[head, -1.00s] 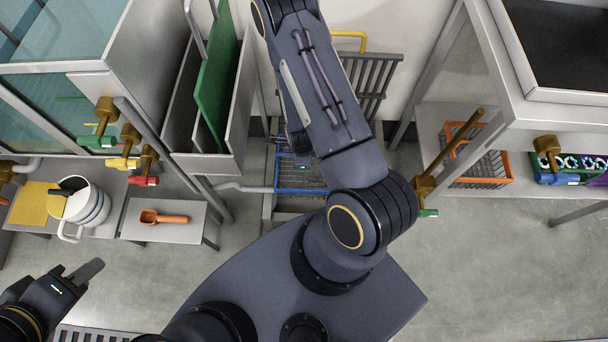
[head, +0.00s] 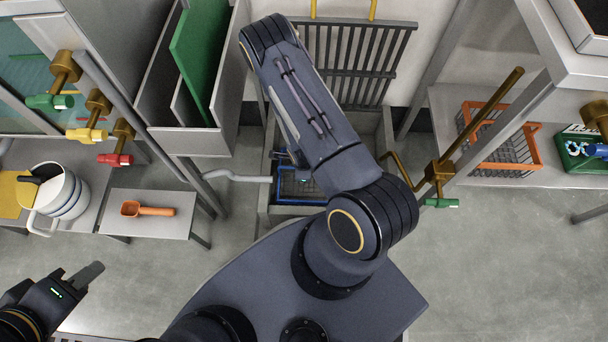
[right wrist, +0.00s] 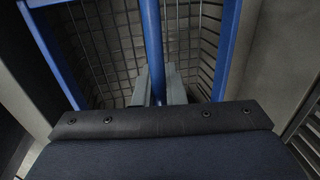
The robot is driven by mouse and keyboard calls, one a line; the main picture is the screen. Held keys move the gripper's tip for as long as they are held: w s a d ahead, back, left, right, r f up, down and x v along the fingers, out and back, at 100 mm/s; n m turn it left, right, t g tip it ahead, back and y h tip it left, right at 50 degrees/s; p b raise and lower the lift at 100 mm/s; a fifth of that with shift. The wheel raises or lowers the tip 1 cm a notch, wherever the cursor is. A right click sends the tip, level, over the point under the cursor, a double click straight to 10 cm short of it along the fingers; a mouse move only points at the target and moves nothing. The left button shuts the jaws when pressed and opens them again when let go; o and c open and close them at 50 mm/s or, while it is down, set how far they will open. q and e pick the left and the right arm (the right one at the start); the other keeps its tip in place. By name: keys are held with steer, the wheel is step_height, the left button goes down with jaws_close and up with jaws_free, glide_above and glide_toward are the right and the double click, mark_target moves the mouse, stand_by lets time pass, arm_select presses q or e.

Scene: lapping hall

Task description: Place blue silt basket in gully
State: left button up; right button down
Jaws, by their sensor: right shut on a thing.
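The blue silt basket (head: 299,197), a wire basket with a blue rim, shows partly below my right forearm in the head view. It lies within the outline of the grey-walled gully (head: 264,197); I cannot tell whether it rests on anything. My right gripper (right wrist: 153,97) is shut on the basket's blue handle bar (right wrist: 151,35) in the right wrist view, with mesh walls beyond. In the head view my arm hides most of this gripper and part of the basket. My left gripper (head: 80,275) is at the lower left, away from the basket; its finger gap is unclear.
A dark grate (head: 352,62) leans behind the gully. An orange-rimmed basket (head: 500,140) sits on the right shelf, near a brass valve (head: 438,172). A white bucket (head: 62,190) and orange scoop (head: 146,210) are at left. Floor at right is clear.

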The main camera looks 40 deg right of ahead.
step_height(320, 180, down, 4)
steer(key=shift+r+b, duration=0.1)
steer(key=shift+b, duration=0.7)
steer(key=shift+r, duration=0.1)
steer(key=shift+f, duration=0.25)
steer(key=c, duration=1.5)
jaws_free()
steer(key=shift+r, duration=0.1)
